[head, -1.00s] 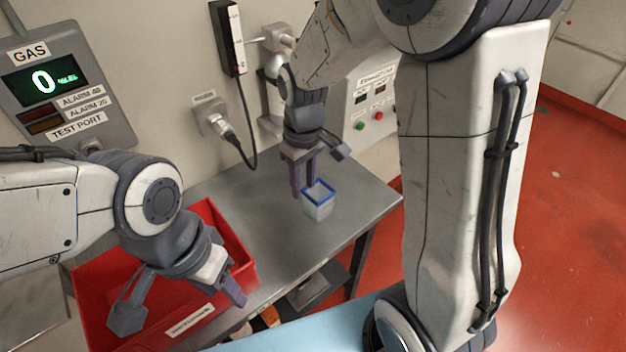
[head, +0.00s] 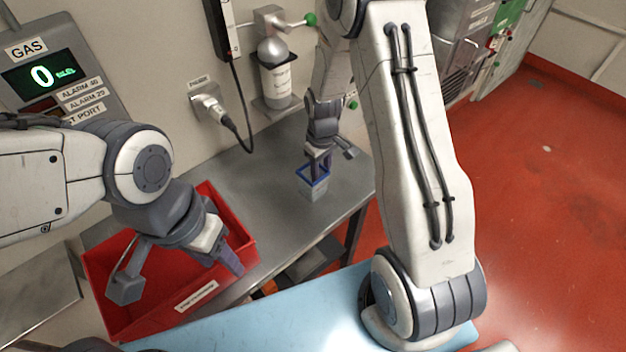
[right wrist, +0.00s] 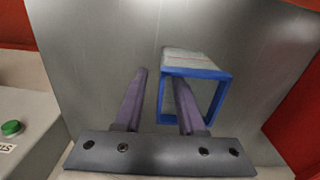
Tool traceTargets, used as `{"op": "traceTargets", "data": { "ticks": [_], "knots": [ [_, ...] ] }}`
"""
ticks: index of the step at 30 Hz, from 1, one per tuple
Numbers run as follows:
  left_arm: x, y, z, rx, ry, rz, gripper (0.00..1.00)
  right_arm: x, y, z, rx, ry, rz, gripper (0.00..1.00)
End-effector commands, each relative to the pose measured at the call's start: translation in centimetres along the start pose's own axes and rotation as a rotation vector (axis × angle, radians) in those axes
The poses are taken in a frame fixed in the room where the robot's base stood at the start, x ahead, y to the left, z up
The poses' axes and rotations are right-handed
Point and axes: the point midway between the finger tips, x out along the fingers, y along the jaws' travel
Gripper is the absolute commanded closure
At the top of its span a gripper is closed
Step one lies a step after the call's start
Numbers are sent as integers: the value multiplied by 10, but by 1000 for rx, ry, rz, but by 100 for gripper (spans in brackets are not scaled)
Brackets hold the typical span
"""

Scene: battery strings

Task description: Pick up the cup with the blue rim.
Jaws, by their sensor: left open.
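My right gripper (head: 319,166) points down at the cup and is open. In the right wrist view one finger of my right gripper (right wrist: 158,103) reaches into the cup's mouth and the other is outside, with the near wall between them. A gap shows between the fingers and that wall. My left gripper (head: 182,275) is open and empty over the red bin.
The red bin (head: 105,262) stands at the left of the metal table (head: 245,190). A wall socket with a cable (head: 213,107) and a gas bottle (head: 278,75) are at the back. A light blue surface (head: 250,318) lies in front. The table left of the cup is clear.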

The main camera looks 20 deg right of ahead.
Motion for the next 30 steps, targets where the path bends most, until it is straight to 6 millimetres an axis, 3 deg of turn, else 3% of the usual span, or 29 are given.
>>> {"op": "traceTargets", "data": {
  "ticks": [4,11,14,30],
  "knots": [
    [-3,0,0,0,0,0,50,12,0,0,0,0,0,61],
    [-2,0,0,0,0,0,50,13,0,0,0,1,0,61],
    [-2,0,0,0,0,0,50,13,0,0,0,1,0,100],
    [-2,0,0,0,0,0,50,12,0,0,0,1,0,100]
  ]
}}
